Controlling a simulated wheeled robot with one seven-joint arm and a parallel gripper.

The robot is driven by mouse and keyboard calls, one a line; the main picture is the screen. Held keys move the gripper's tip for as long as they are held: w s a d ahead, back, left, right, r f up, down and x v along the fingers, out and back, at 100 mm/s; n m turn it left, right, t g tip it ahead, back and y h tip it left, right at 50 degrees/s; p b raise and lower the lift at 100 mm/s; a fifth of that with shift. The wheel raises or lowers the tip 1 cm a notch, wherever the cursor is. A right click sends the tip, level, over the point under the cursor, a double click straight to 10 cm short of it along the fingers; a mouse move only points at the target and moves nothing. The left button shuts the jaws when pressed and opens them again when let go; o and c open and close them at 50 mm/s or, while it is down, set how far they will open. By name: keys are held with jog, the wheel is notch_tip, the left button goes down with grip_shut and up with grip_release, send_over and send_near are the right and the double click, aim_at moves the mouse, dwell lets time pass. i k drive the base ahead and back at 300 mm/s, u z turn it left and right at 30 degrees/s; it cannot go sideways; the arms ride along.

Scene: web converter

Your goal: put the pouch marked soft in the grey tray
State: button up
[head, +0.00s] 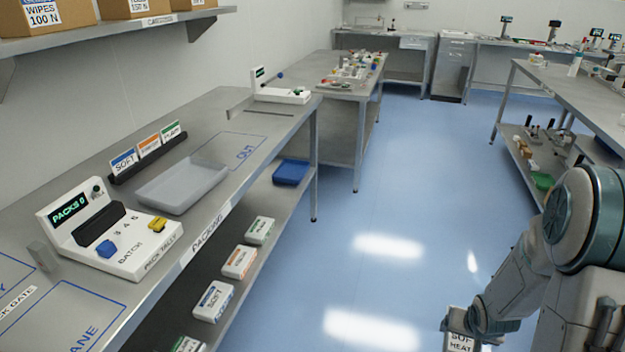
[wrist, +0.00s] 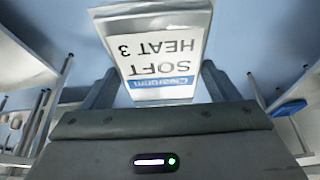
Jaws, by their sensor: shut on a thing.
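The pouch marked soft (wrist: 158,55) is white with a blue band and the words "SOFT HEAT 3", upside down in the wrist view. My gripper (wrist: 155,85) is shut on it, with a finger at each side. In the head view the pouch (head: 460,342) shows at the bottom edge, partly cut off, below my gripper (head: 482,328). It is over the blue floor, to the right of the bench. The grey tray (head: 182,188) lies on the packing bench at the left and looks empty. My gripper is well apart from it.
The bench (head: 225,115) also holds a batch counter (head: 110,228) in front of the tray and a rack of soft and other cards (head: 148,152) behind it. Several labelled packs and a blue bin (head: 291,173) are on the lower shelf. The aisle floor (head: 400,220) is clear.

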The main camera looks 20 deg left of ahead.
aim_at(186, 186)
jog(key=k, duration=0.4)
jog(key=u, duration=1.6)
